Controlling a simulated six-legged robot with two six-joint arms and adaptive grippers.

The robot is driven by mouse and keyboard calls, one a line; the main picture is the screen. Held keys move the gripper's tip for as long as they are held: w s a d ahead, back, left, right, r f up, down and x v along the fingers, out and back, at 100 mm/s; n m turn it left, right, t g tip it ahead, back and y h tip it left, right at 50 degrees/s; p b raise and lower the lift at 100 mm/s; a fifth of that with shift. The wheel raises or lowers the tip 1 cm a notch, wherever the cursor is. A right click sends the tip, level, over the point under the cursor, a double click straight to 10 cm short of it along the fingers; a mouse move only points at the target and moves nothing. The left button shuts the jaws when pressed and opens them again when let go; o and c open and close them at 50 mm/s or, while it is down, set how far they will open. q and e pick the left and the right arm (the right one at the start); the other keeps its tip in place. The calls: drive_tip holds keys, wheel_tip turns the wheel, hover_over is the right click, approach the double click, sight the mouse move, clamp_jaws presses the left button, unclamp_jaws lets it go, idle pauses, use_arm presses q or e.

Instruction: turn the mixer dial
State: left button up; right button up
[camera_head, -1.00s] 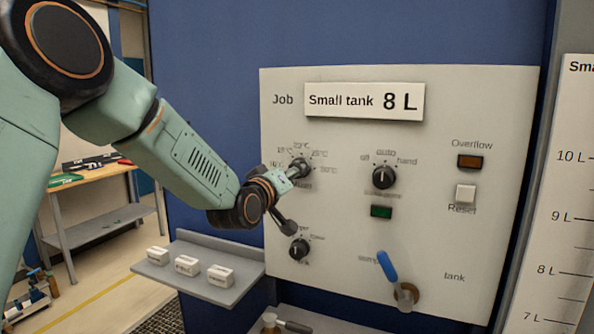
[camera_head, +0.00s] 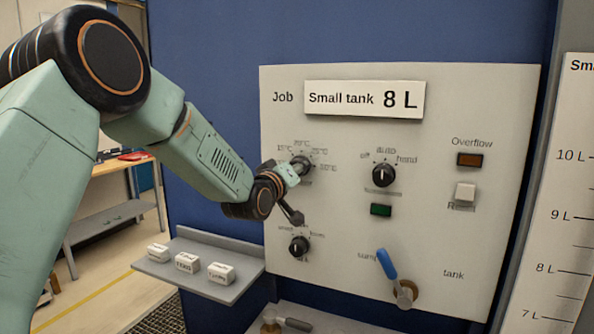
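The mixer dial (camera_head: 303,164) is a dark knob at the panel's upper left, with temperature marks around it. My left gripper (camera_head: 295,172) is at this dial, its fingers reaching to the knob from the lower left. The fingers and wrist hide part of the dial, so I cannot tell whether they are closed on it. My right gripper is not in view.
The white panel (camera_head: 455,110) also carries a selector knob (camera_head: 384,174), a lower knob (camera_head: 299,246), a green lamp (camera_head: 381,210), an overflow lamp (camera_head: 470,160), a reset button (camera_head: 465,192) and a blue lever (camera_head: 387,264). A grey shelf (camera_head: 225,295) with white blocks juts out below my arm.

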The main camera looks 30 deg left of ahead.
use_arm(q)
drive_tip(key=c, duration=0.6)
drive_tip(key=shift+m, duration=0.3)
drive_tip(key=o, duration=1.2)
drive_tip(key=shift+s, duration=0.1)
drive_tip(key=s, duration=1.2)
drive_tip(key=shift+d, duration=0.35)
